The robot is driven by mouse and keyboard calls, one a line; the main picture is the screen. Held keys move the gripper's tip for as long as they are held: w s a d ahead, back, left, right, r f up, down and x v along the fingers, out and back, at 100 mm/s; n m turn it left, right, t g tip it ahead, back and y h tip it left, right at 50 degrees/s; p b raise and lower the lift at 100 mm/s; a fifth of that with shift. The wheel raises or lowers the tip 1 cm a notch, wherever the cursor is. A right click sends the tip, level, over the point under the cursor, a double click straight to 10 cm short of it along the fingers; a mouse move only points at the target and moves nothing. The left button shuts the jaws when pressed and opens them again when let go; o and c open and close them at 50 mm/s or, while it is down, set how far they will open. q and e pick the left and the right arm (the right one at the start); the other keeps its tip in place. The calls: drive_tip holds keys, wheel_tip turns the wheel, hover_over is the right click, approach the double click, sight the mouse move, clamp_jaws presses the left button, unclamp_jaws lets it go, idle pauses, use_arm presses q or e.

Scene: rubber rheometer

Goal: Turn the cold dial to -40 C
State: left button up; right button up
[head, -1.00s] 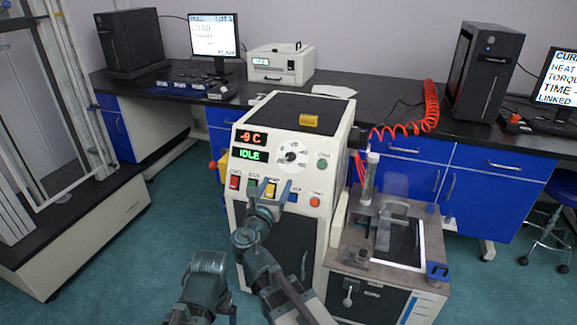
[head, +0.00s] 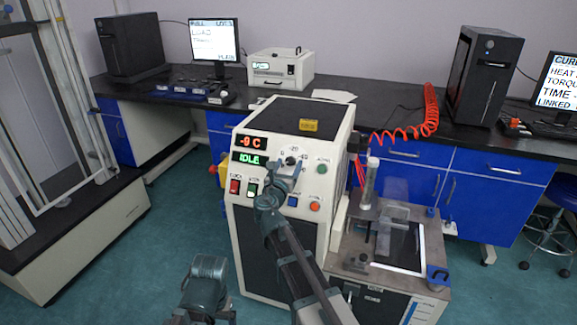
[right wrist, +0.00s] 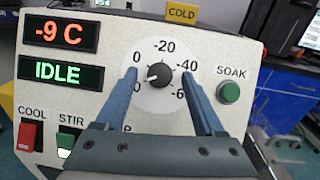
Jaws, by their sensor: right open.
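The cold dial is a dark round knob (right wrist: 159,74) on a pale disc, under a yellow COLD tag (right wrist: 182,13). Its white mark points left and slightly down, towards partly hidden labels ending in 0. The -20 label is at the top, -40 and -60 at the right. My right gripper (right wrist: 172,82) is open, one finger on each side of the knob, apart from it in the picture. In the head view the right gripper (head: 286,172) is in front of the dial and partly hides it. The display (right wrist: 60,34) reads -9 C. My left gripper's fingers do not show.
The IDLE display (right wrist: 59,73) is below the temperature. The red COOL switch (right wrist: 28,136) and STIR switch (right wrist: 67,142) are at lower left; the green SOAK button (right wrist: 229,92) is at right. A bench part with a clear guard (head: 397,213) stands right of the machine.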

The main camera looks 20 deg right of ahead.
clamp_jaws()
idle(0.4)
drive_tip(key=shift+m, duration=0.3)
